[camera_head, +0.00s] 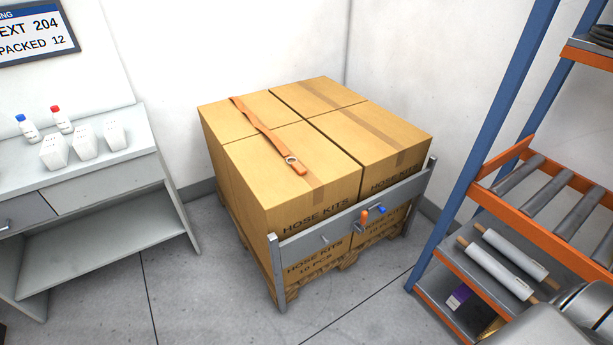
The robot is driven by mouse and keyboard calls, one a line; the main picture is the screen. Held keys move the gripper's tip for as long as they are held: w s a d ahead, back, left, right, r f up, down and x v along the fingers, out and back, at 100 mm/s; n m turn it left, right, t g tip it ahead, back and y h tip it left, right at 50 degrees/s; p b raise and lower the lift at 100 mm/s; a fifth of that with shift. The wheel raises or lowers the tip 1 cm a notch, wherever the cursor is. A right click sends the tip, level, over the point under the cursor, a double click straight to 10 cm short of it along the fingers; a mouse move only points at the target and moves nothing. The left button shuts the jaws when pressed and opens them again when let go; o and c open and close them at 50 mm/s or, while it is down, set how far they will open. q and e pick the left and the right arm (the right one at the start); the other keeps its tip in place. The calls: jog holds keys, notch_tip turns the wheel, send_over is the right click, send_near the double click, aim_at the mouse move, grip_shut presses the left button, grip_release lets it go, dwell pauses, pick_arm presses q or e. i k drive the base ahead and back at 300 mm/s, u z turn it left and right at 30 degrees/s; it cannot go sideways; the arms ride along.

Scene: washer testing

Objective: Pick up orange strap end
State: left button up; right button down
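An orange strap (262,128) lies across the top of a block of cardboard boxes marked HOSE KITS (330,108). The strap's far end reaches the back left edge of the boxes. Neither of my grippers can be made out in the head view.
The boxes stand on a wooden pallet (291,295) behind a grey metal rail (330,235) with orange and blue handles. A white bench (85,180) with bottles and cartons is on the left. An orange and blue roller rack (538,228) is on the right.

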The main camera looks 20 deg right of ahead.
aim_at(298, 167)
jog(key=k, duration=0.3)
jog(key=z, duration=2.25)
jog(key=i, duration=1.5)
jog(key=u, duration=0.25)
